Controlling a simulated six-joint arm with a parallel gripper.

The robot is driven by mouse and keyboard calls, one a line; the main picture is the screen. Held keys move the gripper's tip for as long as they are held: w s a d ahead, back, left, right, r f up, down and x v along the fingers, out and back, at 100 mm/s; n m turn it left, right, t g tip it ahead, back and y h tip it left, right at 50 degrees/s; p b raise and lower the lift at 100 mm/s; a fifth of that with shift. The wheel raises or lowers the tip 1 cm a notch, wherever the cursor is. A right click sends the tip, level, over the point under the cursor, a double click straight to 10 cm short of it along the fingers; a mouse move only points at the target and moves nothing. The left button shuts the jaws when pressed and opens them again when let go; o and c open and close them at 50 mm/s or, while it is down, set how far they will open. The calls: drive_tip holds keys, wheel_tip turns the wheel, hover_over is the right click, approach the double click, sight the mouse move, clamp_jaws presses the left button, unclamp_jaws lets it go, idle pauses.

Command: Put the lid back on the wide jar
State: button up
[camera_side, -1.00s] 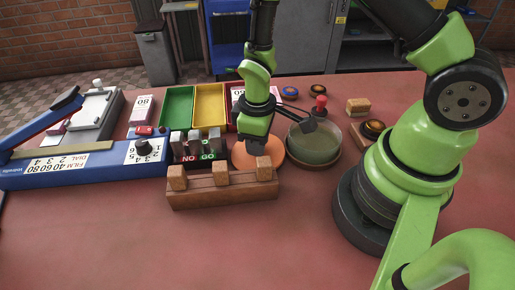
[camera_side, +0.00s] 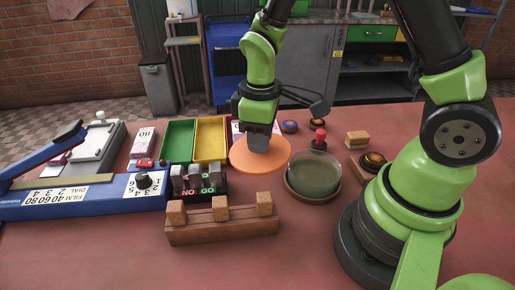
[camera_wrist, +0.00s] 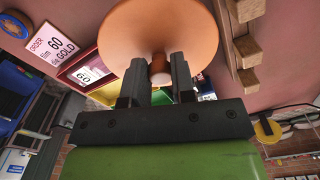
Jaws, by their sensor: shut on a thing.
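The round orange lid (camera_side: 240,158) is level in the side view, with my gripper (camera_side: 259,141) above its middle. The wrist view shows the lid (camera_wrist: 190,30) with its small knob (camera_wrist: 159,72) between the two fingers of my gripper (camera_wrist: 157,78). The gripper is shut on that knob. The lid appears raised above the table. The wide jar (camera_side: 314,178) is a clear, open vessel with greenish contents, standing in a brown saucer to the right of the lid. The fingertips are partly hidden in the side view.
A wooden rack with pegs (camera_side: 222,233) stands in front of the lid. A NO/GO block (camera_side: 200,190) and green and yellow trays (camera_side: 209,140) are to the left.

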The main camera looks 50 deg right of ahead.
drive_tip(key=s+d+n, duration=0.2)
drive_tip(key=d+n, duration=0.1)
drive_tip(key=s+d+n, duration=0.2)
drive_tip(key=d+n, duration=0.1)
drive_tip(key=n, duration=0.1)
drive_tip(key=s+d+r+n+y, duration=0.1)
drive_tip(key=s+d+n, duration=0.1)
drive_tip(key=s+n, duration=0.1)
drive_tip(key=shift+d+n, duration=0.4)
drive_tip(key=shift+n, duration=0.1)
drive_tip(key=shift+s+d+f+n+g+y, duration=0.1)
drive_tip(key=shift+s+d+f+n, duration=0.2)
drive_tip(key=shift+f, duration=0.75)
drive_tip(key=shift+s+a+f+n+g+y, duration=0.15)
drive_tip(key=shift+f+n, duration=0.2)
drive_tip(key=shift+f, duration=0.65)
drive_tip(key=shift+s+d+f+n+g+y, duration=0.1)
drive_tip(key=shift+s+d+f+n, duration=0.2)
drive_tip(key=shift+f, duration=0.75)
drive_tip(key=shift+w+f, duration=0.15)
drive_tip(key=o, duration=1.4)
drive_tip(key=shift+o, duration=0.2)
